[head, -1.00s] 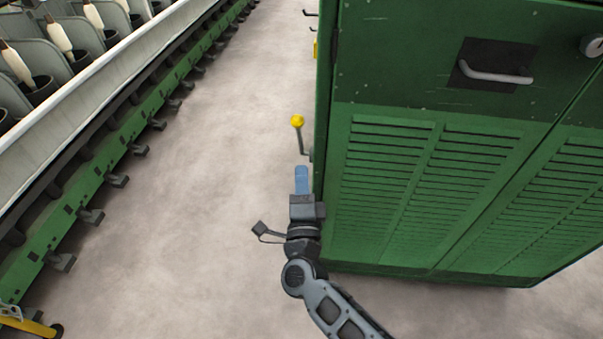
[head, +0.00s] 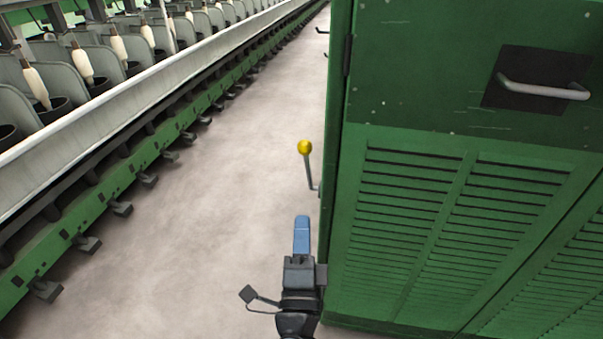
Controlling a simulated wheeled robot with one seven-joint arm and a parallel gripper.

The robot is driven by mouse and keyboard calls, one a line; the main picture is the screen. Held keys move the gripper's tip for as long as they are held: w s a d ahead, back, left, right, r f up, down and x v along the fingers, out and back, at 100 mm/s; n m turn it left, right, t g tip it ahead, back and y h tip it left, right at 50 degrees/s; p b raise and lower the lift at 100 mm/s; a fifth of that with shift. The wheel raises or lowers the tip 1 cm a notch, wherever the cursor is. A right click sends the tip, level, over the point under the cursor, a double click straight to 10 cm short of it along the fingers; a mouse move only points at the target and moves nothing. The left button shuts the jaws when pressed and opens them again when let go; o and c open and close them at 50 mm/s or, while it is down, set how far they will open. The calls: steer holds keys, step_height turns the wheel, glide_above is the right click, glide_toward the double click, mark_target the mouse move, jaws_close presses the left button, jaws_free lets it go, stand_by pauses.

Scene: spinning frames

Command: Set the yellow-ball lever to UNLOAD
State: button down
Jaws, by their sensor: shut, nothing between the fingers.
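The yellow-ball lever (head: 305,148) sticks out beside the left edge of the green cabinet, its grey rod running down from the yellow ball to a small mount at the cabinet's side. My gripper (head: 302,222) is below the lever in the picture, with its blue fingers pointing up toward it. The fingers are shut and empty, and a gap shows between their tips and the lever rod. No UNLOAD marking can be read; the cabinet face that bears the lever is turned away.
The green cabinet (head: 410,215), with louvred doors and a grey handle (head: 543,90), fills the right side, close to my gripper. A green spinning frame (head: 130,175) with bobbins and projecting feet runs along the left. The pale floor aisle (head: 215,200) between them is clear.

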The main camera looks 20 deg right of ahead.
mark_target(307, 152)
stand_by(0.3)
steer(key=p+x, duration=0.1)
steer(key=x, duration=1.3)
steer(key=p, duration=0.1)
steer(key=w+r+p, duration=0.1)
steer(key=p, duration=0.1)
steer(key=shift+d+r+g, duration=0.2)
steer(key=shift+d+g, duration=0.15)
steer(key=shift+g, duration=0.05)
steer(key=shift+w+d+r+p, duration=0.2)
steer(key=shift+w+d+p, duration=0.1)
steer(key=shift+p, duration=0.65)
steer(key=shift+w+d+g+p, duration=0.15)
steer(key=shift+w+g+p, duration=0.1)
steer(key=shift+g+p, duration=0.2)
steer(key=shift+f, duration=0.1)
